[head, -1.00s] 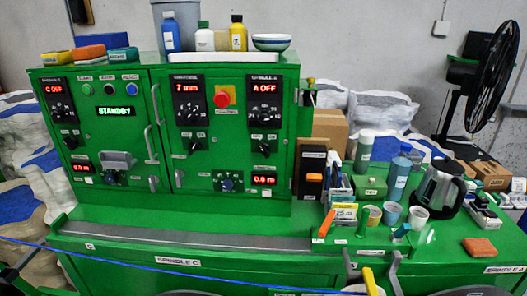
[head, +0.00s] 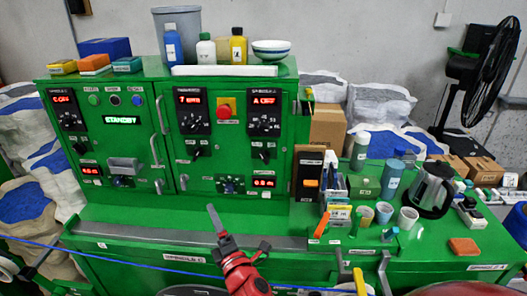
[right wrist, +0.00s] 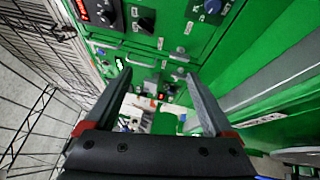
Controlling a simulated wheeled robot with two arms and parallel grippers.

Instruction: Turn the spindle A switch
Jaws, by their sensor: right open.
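The spindle A panel (head: 264,112) is the right-hand black panel on the green cabinet's front, with a red display reading "A OFF" and a dial. A black switch knob (head: 262,153) sits below it. My right gripper (head: 238,226) has come in from the bottom of the head view. It is in front of and below the cabinet face, apart from the knob. In the right wrist view its two fingers (right wrist: 156,80) are spread and empty, facing green panels with knobs; I cannot tell which knob there is spindle A's. My left gripper is not in view.
A blue cable (head: 130,257) runs across in front of the bench. A red emergency button (head: 224,111) and the middle panel (head: 191,111) are left of the spindle A panel. Bottles, cups and a kettle (head: 430,190) crowd the bench's right. The ledge below the cabinet is clear.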

